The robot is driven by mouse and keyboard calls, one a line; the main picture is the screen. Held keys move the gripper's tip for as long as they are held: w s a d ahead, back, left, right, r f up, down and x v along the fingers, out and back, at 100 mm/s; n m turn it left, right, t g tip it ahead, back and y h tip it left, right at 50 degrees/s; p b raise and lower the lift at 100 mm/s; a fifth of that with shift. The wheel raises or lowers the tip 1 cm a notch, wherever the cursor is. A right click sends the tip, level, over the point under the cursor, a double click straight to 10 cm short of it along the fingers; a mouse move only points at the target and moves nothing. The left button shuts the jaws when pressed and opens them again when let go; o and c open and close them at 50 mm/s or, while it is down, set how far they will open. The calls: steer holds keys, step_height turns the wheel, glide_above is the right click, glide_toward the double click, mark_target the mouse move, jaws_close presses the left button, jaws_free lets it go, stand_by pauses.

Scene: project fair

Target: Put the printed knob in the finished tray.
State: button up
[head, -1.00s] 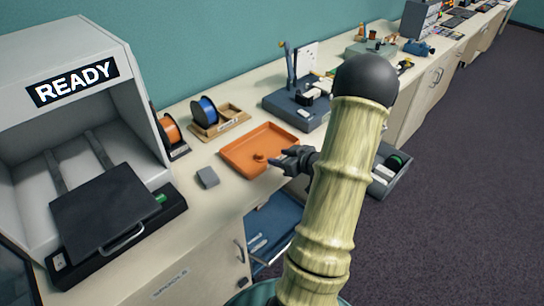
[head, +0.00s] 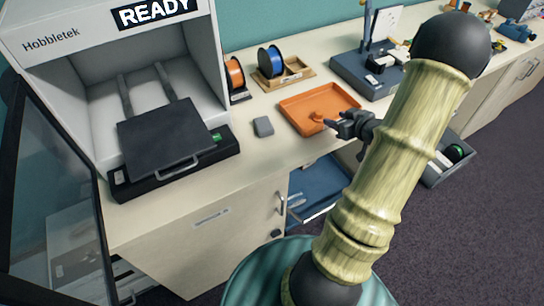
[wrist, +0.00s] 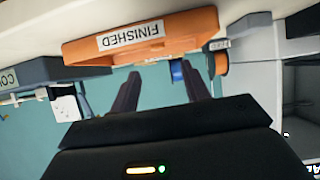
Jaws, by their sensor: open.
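The orange finished tray (head: 297,105) lies on the counter, and its "FINISHED" label shows in the wrist view (wrist: 135,36). A small orange round piece, which looks like the printed knob (head: 317,117), sits inside the tray near its front right side. My gripper (head: 331,123) is beside the tray's front right edge, close to the knob. In the wrist view my gripper (wrist: 160,72) has its two fingers apart with nothing between them. The knob cannot be made out in the wrist view.
A grey block (head: 263,127) lies left of the tray. A printer (head: 165,140) marked "READY" stands further left. Orange (head: 235,74) and blue (head: 271,61) filament spools stand behind. A blue-lined drawer (head: 318,188) is open below the tray.

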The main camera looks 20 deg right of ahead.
steer(key=w+a+r+g+h, duration=0.1)
steer(key=a+r+g, duration=0.15)
steer(key=a, duration=0.45)
steer(key=a+r+g+h, duration=0.1)
steer(key=a+g, duration=0.2)
steer(key=a, duration=0.5)
steer(key=s+a+r+g, duration=0.1)
steer(key=s+a+g, duration=0.1)
steer(key=s+a, duration=0.3)
steer(key=s+a+g+y, duration=0.1)
steer(key=s+a+g, duration=0.1)
steer(key=s+a, duration=0.4)
steer(key=a, duration=0.4)
steer(key=shift+s+a+r+m, duration=0.15)
steer(key=shift+a+r+m, duration=0.2)
steer(key=shift+m, duration=0.05)
